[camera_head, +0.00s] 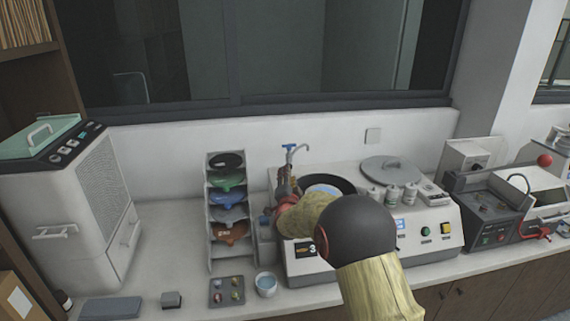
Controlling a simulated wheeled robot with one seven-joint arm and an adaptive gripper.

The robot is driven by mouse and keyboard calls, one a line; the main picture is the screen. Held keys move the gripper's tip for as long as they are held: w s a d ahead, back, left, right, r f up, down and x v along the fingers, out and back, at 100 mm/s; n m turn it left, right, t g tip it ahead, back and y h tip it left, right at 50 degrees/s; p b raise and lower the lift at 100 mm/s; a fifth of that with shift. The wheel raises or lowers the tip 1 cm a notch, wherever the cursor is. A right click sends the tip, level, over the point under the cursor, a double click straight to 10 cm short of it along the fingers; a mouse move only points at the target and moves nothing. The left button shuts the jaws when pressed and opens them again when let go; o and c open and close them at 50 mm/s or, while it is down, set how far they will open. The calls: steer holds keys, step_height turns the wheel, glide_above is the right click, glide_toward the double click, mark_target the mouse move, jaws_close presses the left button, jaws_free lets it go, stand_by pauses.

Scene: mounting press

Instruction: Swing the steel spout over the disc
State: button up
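The steel spout (303,148) stands at the back left of the polishing machine (425,221), with a blue handle on top. Its curved end points to the right. The disc (322,189) shows as a pale blue patch inside the dark round bowl (344,184), to the right of and below the spout. My arm covers the front of the bowl and part of the disc. My gripper (284,187) is at the lower part of the spout post, left of the bowl. Its fingers are small and partly hidden, so I cannot tell whether they are open or touching the post.
A rack (212,228) of coloured discs stands left of the machine. In front are a small tray (215,297) and a cup (265,284).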

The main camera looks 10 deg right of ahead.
steer(key=shift+w+d, duration=0.25)
steer(key=shift+w, duration=0.9)
steer(key=shift+w+d, duration=0.25)
steer(key=shift+w, duration=0.85)
steer(key=shift+w+d, duration=0.25)
steer(key=shift+w, duration=0.9)
jaws_close()
